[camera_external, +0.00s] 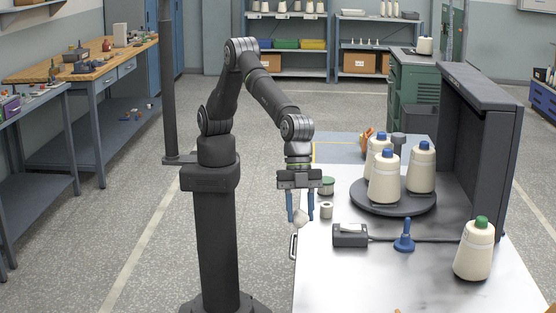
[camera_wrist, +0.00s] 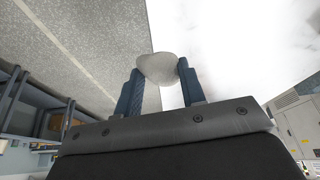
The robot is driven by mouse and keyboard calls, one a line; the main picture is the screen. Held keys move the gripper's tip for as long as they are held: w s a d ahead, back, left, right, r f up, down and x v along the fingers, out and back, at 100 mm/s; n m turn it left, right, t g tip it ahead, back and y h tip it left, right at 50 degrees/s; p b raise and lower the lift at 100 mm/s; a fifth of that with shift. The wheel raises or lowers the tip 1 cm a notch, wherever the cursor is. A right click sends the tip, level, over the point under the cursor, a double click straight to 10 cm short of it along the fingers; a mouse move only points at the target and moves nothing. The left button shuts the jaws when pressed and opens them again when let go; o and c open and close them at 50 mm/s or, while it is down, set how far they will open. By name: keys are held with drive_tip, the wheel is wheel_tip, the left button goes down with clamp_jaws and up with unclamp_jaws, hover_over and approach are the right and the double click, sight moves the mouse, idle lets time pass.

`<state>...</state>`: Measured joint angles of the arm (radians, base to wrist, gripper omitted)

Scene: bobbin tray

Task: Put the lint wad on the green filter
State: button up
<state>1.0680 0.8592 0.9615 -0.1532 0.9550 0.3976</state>
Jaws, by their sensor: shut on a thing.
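The lint wad (camera_external: 300,219) is a small pale grey lump between the blue fingers of my gripper (camera_external: 300,212). In the wrist view the wad (camera_wrist: 157,68) sticks out past the fingertips (camera_wrist: 160,72), which are shut on it. My gripper points down over the left edge of the white table. A small round green-topped piece (camera_external: 327,184) stands just right of and behind my gripper; I cannot tell for sure that it is the green filter. No green piece shows in the wrist view.
A small white spool (camera_external: 326,211) stands close right of my gripper. A dark box with a rod (camera_external: 350,235), a blue peg (camera_external: 404,238) and a green-tipped cone (camera_external: 474,250) stand farther right. Blue-tipped cones (camera_external: 384,178) stand on a dark round tray (camera_external: 420,206) before a dark upright panel (camera_external: 470,145).

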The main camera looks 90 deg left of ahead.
drive_tip(key=w+a+r+n+t, duration=0.1)
drive_tip(key=a+r+n, duration=0.15)
drive_tip(key=a, duration=0.65)
drive_tip(key=a+r+n, duration=0.1)
drive_tip(key=a+r, duration=0.2)
drive_tip(key=a, duration=0.7)
drive_tip(key=s+a+n+t+y, duration=0.1)
drive_tip(key=s+a+n, duration=0.1)
drive_tip(key=a, duration=0.7)
drive_tip(key=s+a+n+t, duration=0.1)
drive_tip(key=s+a+n, duration=0.1)
drive_tip(key=a, duration=0.6)
hover_over(328, 180)
drive_tip(key=s, duration=0.1)
drive_tip(key=shift+m+g, duration=0.25)
drive_tip(key=shift+g, duration=0.05)
drive_tip(key=f, duration=0.5)
drive_tip(key=a+f, duration=0.1)
drive_tip(key=f, duration=0.1)
drive_tip(key=shift+f, duration=2.35)
drive_tip(key=shift+f, duration=0.15)
drive_tip(key=o, duration=0.9)
